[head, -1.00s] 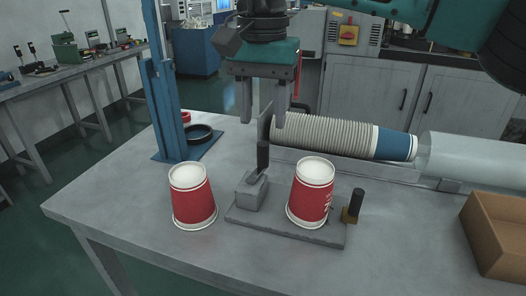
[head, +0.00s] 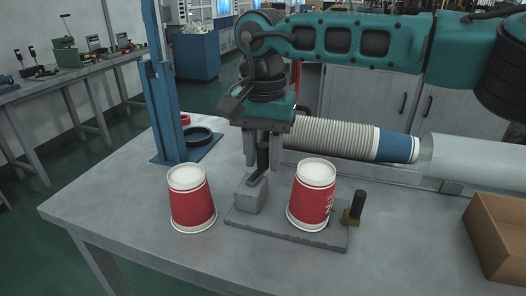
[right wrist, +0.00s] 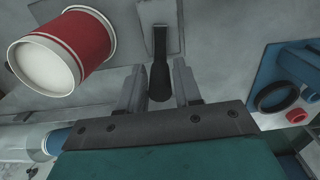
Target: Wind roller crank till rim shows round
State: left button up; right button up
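A red and white paper cup (head: 312,200) stands on the grey fixture plate (head: 285,234), its narrower white end up. It also shows in the right wrist view (right wrist: 88,40). A second black handle (head: 358,203) stands on a small brass block right of the cup; which handle is the roller crank I cannot tell. My right gripper (head: 262,160) is open and low over the left handle. In the right wrist view its fingers (right wrist: 158,88) straddle that handle (right wrist: 160,75), with gaps on both sides.
A second cup (head: 192,202) stands left of the fixture. A ribbed stack of nested cups (head: 335,137) lies behind, leading to a clear tube (head: 470,158). A blue post (head: 160,100) stands at back left, a cardboard box (head: 500,240) at right. The front of the table is clear.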

grip_shut()
